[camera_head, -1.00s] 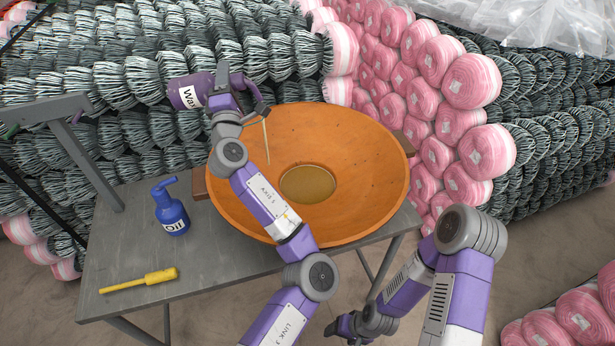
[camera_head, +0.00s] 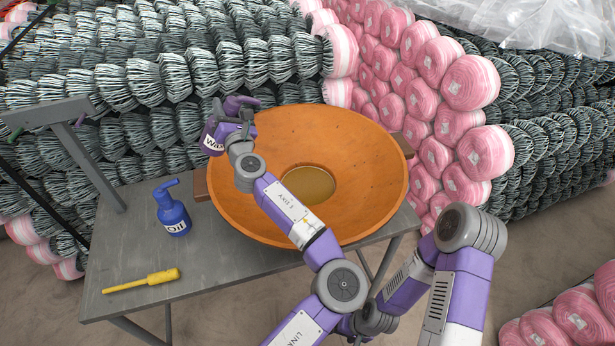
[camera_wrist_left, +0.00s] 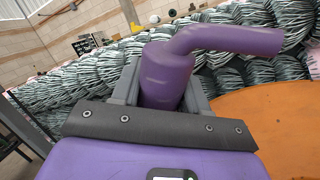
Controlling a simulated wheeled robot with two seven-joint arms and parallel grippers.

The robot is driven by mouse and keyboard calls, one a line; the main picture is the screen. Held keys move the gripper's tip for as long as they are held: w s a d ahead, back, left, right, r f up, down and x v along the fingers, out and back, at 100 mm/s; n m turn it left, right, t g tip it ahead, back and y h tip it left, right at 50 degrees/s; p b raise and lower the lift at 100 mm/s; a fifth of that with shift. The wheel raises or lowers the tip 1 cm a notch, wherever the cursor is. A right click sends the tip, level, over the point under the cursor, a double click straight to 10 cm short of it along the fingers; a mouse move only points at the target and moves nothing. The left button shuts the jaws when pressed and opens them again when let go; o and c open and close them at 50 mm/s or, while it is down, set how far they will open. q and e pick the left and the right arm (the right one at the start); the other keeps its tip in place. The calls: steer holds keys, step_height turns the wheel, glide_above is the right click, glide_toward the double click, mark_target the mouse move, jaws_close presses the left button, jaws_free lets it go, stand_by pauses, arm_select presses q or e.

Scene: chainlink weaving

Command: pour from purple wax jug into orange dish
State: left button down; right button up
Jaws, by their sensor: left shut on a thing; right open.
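The purple wax jug (camera_head: 213,137), labelled "Wax", is held above the left rim of the wide orange dish (camera_head: 350,150). My left gripper (camera_head: 236,122) is shut on it and partly hides it. In the left wrist view the jug (camera_wrist_left: 165,75) stands between the jaws, near upright, its bent spout pointing right, with the dish (camera_wrist_left: 265,130) below right. No stream shows from the spout. A golden-brown round pool (camera_head: 307,185) lies in the dish's middle. My right gripper (camera_head: 352,326) is low at the bottom, open, and mostly hidden behind my left arm.
The dish rests on a grey table (camera_head: 215,265). A blue oil bottle (camera_head: 172,210) and a yellow-handled tool (camera_head: 142,281) are on its left part. A grey metal stand (camera_head: 88,160) rises at the left. Stacked netting and pink rolls (camera_head: 440,110) fill the background.

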arm_select(q)
steer(key=c, duration=1.1)
jaws_free()
steer(key=shift+c, duration=0.2)
steer(key=shift+r, duration=0.1)
jaws_close()
steer(key=shift+r+p, duration=2.35)
steer(key=shift+r, duration=1.2)
